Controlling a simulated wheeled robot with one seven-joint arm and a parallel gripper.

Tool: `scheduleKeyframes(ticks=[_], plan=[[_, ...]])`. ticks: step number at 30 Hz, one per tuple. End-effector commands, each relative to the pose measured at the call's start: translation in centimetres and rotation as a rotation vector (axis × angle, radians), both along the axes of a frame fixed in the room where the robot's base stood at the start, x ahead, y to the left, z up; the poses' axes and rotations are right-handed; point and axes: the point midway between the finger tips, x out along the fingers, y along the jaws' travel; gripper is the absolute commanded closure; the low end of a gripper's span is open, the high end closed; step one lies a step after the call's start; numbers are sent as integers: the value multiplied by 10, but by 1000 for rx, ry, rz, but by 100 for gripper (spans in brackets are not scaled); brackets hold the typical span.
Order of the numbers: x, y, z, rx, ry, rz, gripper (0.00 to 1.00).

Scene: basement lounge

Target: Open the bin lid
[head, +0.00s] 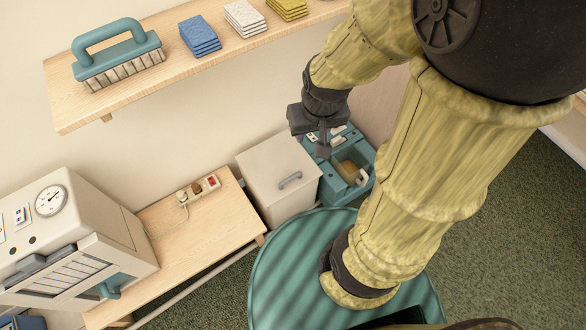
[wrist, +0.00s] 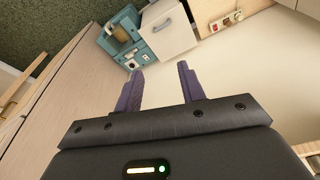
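The bin, a cream box (head: 272,172) with a grey bar handle (head: 290,180), stands on the floor by the wall. Its lid looks closed. It also shows at the top of the wrist view (wrist: 175,38), with the handle (wrist: 161,26) visible. My gripper (head: 322,143) hangs above and behind the bin's right side, over a teal unit, apart from the handle. In the wrist view my gripper (wrist: 161,82) has its two dark fingers spread with nothing between them.
The teal unit (head: 358,183) stands right beside the bin. A low wooden bench (head: 190,238) with a power strip (head: 198,190) is on the bin's left, and a cream appliance (head: 75,235) with a dial sits farther left. A wooden shelf (head: 150,25) juts from the wall above.

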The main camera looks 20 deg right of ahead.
Motion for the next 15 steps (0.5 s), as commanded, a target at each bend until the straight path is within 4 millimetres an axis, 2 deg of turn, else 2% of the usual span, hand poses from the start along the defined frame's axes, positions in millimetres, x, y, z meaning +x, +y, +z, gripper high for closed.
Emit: scheduleKeyframes(ticks=[11, 15], plan=[[0, 0, -1, 0, 0, -1, 60], [4, 0, -13, 7, 1, -24, 60]])
